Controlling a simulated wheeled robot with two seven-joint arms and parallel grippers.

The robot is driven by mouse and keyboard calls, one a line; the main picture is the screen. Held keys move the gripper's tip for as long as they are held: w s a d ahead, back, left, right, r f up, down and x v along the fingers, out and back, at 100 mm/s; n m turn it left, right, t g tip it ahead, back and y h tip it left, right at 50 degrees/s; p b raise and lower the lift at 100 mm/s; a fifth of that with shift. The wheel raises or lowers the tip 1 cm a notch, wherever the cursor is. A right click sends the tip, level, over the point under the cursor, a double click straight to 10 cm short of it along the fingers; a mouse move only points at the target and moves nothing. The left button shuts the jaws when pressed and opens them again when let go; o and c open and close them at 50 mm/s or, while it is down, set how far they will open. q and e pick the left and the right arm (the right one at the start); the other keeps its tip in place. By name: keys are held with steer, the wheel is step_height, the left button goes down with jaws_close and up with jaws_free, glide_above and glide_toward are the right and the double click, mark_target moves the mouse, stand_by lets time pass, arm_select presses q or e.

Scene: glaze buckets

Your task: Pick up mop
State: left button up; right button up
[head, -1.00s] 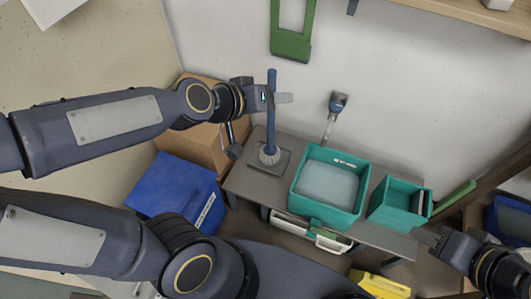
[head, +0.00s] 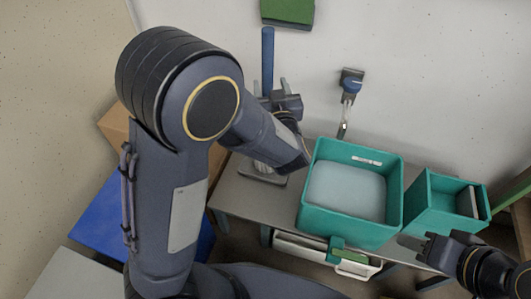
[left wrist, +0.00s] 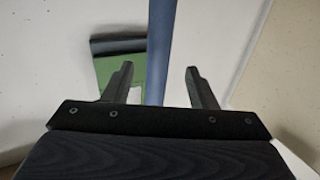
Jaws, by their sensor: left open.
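The mop has a blue handle (head: 268,58) that stands upright above a grey base on the bench; its head is mostly hidden behind my left arm. My left gripper (head: 270,86) is at the handle's middle, with its fingers apart on either side. In the left wrist view, the blue handle (left wrist: 160,48) passes between the two open fingers of my left gripper (left wrist: 160,82), with gaps on both sides. My right gripper (head: 415,245) is at the lower right, away from the mop; its finger opening is unclear.
The grey bench (head: 236,193) carries a large teal tub (head: 316,218) with pale contents and a smaller teal bin (head: 437,213). A blue box (head: 95,222) and a cardboard box (head: 116,126) stand left.

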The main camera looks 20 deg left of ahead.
mark_target(269, 76)
arm_select(q)
steer(key=b+x, duration=0.2)
steer(key=x, duration=0.3)
steer(key=shift+w, duration=0.35)
steer(key=shift+w+a, duration=0.2)
steer(key=shift+w, duration=0.1)
steer(key=shift+c, duration=0.4)
steer(key=shift+r, duration=0.1)
steer(key=c, duration=0.9)
